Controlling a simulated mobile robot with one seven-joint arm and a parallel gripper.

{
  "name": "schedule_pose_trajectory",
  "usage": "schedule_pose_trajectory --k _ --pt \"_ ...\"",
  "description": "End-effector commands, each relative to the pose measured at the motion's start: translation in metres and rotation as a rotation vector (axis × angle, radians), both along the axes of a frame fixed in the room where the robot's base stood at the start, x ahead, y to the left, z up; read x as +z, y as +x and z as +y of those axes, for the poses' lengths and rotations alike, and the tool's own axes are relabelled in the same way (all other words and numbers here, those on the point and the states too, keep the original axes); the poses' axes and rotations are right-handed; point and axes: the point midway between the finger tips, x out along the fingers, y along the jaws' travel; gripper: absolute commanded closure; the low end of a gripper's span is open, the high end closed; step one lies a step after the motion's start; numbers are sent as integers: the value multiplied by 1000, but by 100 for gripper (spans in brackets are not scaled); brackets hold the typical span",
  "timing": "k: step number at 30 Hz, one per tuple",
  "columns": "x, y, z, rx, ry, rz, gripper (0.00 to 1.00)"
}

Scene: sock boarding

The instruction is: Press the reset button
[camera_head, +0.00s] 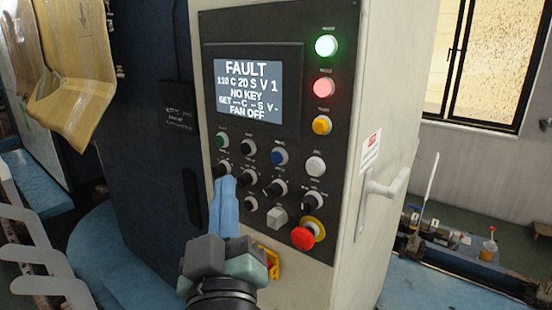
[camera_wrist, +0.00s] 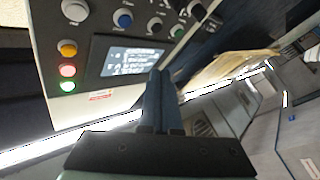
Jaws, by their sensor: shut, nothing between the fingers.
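The dark control panel (camera_head: 205,60) is on the front of a pale cabinet. Its screen (camera_head: 259,92) reads FAULT, NO KEY and FAN OFF. Button labels are too small to read, so I cannot tell by label which is reset. A blue button (camera_head: 280,157) is in the upper button row, also in the wrist view (camera_wrist: 122,18). A white button (camera_head: 315,166) is right of it, and a green button (camera_head: 221,140) is at the row's left. My gripper (camera_head: 226,180) is shut and empty, its blue fingertips at or in front of the left black knob (camera_head: 220,170); contact is unclear.
A lit green lamp (camera_head: 326,46), a lit red lamp (camera_head: 324,88) and an orange button (camera_head: 321,125) line the panel's right side. A red mushroom button (camera_head: 303,237) with a yellow collar is lower right. Several black knobs fill the rows between. A handle (camera_head: 385,187) sticks out at right.

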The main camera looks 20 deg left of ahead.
Motion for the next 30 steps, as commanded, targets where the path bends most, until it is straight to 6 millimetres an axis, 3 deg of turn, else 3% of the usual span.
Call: schedule_pose_trajectory --k 9,15,30 --pt "0 43 -17 -5 1 -2 100" --pt "-1 62 -24 -3 0 -1 100" --pt "1 70 -26 -2 0 -1 100"
